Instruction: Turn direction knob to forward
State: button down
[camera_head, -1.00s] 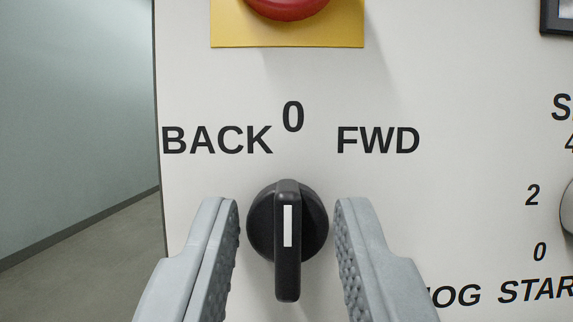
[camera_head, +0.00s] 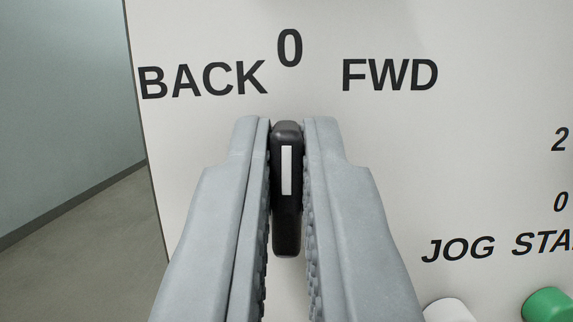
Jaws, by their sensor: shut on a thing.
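The black direction knob (camera_head: 287,225) is on the white panel, below the labels BACK (camera_head: 203,79), 0 (camera_head: 290,48) and FWD (camera_head: 390,75). Its handle stands upright and its white line (camera_head: 287,170) points up at the 0. My gripper (camera_head: 287,135) is shut on the knob's handle, with one grey finger on each side. The fingers hide the knob's round base.
A white button (camera_head: 450,311) and a green button (camera_head: 548,305) stick out at the lower right, under the JOG (camera_head: 458,250) and partly cut-off START labels. The panel's left edge (camera_head: 147,150) is near, with open floor (camera_head: 70,250) beyond it.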

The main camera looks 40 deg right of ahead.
jog(key=shift+m, duration=0.3)
jog(key=m+g+h, duration=0.1)
jog(key=m, duration=0.2)
jog(key=m+g+h, duration=0.1)
jog(key=m+g, duration=0.1)
jog(key=m, duration=0.1)
jog(key=shift+m, duration=0.3)
jog(key=shift+s+d+f+m+g, duration=0.1)
jog(key=shift+m+g, duration=1.1)
jog(key=shift+m, duration=1.2)
jog(key=c, duration=1.5)
grip_release()
jog(key=shift+c, duration=0.2)
jog(key=v, duration=1.7)
jog(key=shift+a+f, duration=0.2)
jog(key=shift+f, duration=0.05)
